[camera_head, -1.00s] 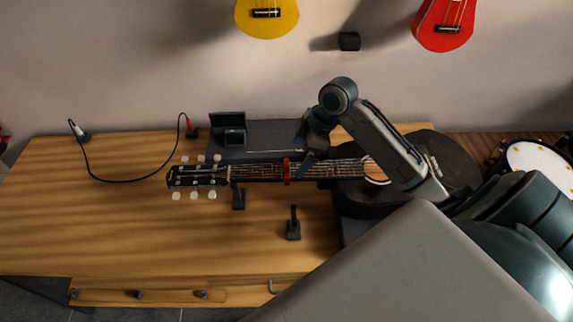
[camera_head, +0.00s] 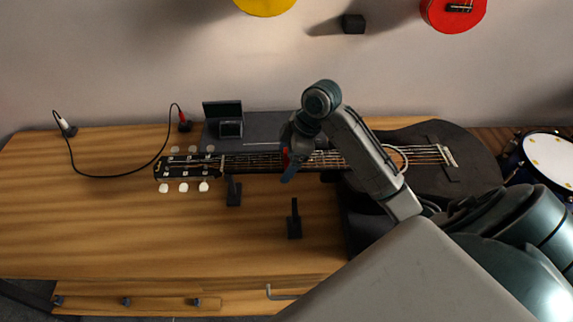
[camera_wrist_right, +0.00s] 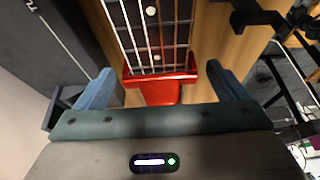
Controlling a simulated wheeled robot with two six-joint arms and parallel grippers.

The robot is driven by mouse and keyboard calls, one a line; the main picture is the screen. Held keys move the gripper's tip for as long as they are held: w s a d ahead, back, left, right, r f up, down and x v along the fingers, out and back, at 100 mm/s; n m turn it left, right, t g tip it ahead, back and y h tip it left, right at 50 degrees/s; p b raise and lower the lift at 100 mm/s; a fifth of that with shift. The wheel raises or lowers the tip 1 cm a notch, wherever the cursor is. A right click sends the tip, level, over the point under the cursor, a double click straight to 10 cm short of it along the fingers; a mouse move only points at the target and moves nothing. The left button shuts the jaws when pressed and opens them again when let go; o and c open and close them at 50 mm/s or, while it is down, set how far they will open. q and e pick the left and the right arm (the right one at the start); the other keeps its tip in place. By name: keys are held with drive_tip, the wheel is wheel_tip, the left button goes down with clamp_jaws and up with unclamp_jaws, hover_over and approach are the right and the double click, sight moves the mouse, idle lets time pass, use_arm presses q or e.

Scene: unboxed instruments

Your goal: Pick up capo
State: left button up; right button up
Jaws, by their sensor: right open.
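The capo is red and sits across the neck of the black guitar (camera_head: 430,165), which lies on the bench. In the head view only a sliver of the capo (camera_head: 285,155) shows, the rest hidden by my right gripper (camera_head: 291,168). In the right wrist view the capo (camera_wrist_right: 160,90) lies between the two blue fingers of my right gripper (camera_wrist_right: 160,84). The fingers are open, with a gap on each side of the capo. The strings run away from it toward the top of that view. My left gripper is not in view.
Two small black stands (camera_head: 233,192) (camera_head: 294,222) are in front of the neck. A small open black case (camera_head: 222,112) is behind it. A cable (camera_head: 110,177) curves at the left of the wooden bench (camera_head: 100,230), whose front left is clear. A drum (camera_head: 550,160) is at the right.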

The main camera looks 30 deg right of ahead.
drive_tip(key=c, duration=1.1)
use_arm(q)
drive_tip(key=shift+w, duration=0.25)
